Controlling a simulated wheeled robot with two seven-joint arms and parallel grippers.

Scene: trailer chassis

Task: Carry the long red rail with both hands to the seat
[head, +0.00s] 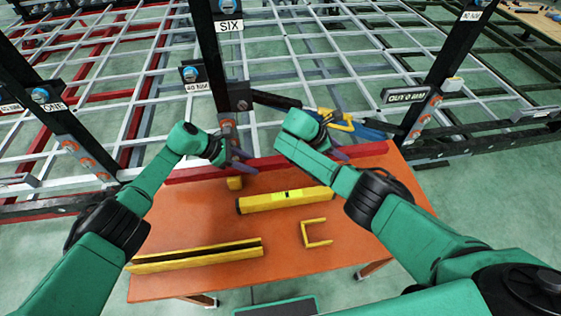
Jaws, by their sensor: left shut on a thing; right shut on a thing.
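The long red rail (266,163) runs left to right along the far edge of the orange table, below the black post. My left gripper (240,161) is shut on the rail left of its middle. My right gripper (339,153) is shut on it towards its right end. The arms partly cover the rail, and I cannot tell whether it touches the table or is slightly raised. No part is marked as the seat; a long yellow channel with a dark slot (196,256) lies at the table's front left.
Tools with yellow and blue parts (352,124) lie behind the rail. Black posts (218,62) and the chassis grid (303,70) stand beyond.

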